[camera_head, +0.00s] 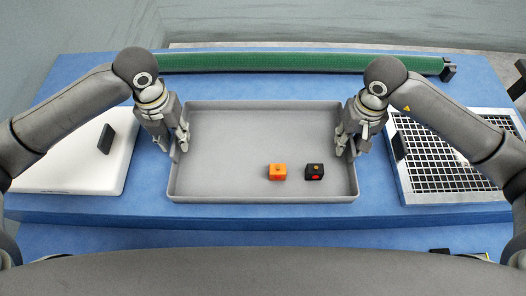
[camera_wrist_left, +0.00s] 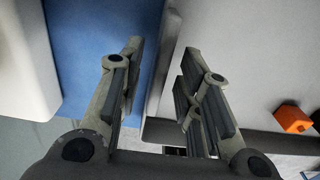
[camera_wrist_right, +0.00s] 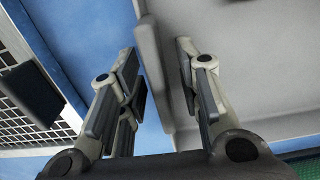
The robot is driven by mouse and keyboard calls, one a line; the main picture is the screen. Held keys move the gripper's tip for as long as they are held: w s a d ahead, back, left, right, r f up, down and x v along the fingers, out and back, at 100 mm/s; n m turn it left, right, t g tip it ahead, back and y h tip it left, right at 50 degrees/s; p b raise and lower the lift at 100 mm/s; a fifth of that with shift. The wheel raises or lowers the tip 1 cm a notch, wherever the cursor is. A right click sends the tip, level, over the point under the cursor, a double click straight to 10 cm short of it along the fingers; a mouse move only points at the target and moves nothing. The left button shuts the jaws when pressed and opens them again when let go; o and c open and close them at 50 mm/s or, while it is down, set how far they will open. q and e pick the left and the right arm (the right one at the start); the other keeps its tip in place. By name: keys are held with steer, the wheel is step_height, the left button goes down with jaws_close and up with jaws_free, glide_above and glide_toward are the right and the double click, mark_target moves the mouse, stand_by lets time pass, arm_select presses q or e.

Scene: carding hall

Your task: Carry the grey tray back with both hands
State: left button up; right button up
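The grey tray (camera_head: 228,140) lies level on the blue table, with an orange block (camera_head: 277,171) and a black block (camera_head: 315,171) inside, right of its middle. My left gripper (camera_head: 176,146) is at the tray's left wall. In the left wrist view its fingers (camera_wrist_left: 158,88) are apart, one on each side of the wall. My right gripper (camera_head: 349,142) is at the right wall. In the right wrist view its fingers (camera_wrist_right: 156,80) are also apart, with the wall (camera_wrist_right: 150,50) between them. Whether the fingertips reach below the rim is hard to tell.
A white slab (camera_head: 75,160) with a dark upright handle lies at the left. A metal grid panel (camera_head: 440,165) with a dark handle lies at the right. A long green roller (camera_head: 300,62) runs along the back. The blue table (camera_head: 260,214) is bare in front of the tray.

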steer(key=shift+r, duration=0.15)
arm_select(q)
step_height(320, 180, up, 12)
steer(key=shift+f, duration=0.15)
arm_select(e)
step_height(320, 180, up, 12)
stand_by(0.3)
steer(key=shift+f, duration=0.2)
stand_by(0.3)
